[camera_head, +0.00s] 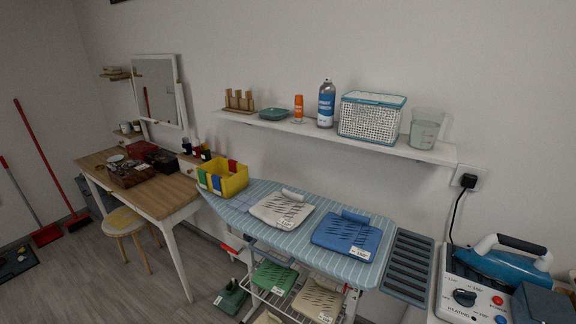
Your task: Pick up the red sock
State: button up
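A yellow bin (236,183) stands on the left end of the striped ironing board (262,217). A small red cloth-like piece (232,165) shows at its far rim and looks like the red sock, though it is too small to be sure. A blue piece (216,184) and a green piece (202,177) hang over the bin's near left side. The inside of the bin is partly hidden by its walls. My gripper is not in view.
Folded white cloth (283,209) and blue cloth (347,234) lie on the board. A wall shelf (335,137) with a spray can (326,103) and basket (371,117) hangs above. A wooden table (150,190) and stool (124,221) stand left.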

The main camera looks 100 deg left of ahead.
aim_at(232, 163)
jog(key=z, duration=0.85)
jog(key=k, duration=2.85)
jog(key=u, duration=3.55)
jog(key=i, duration=1.05)
jog(key=z, duration=0.05)
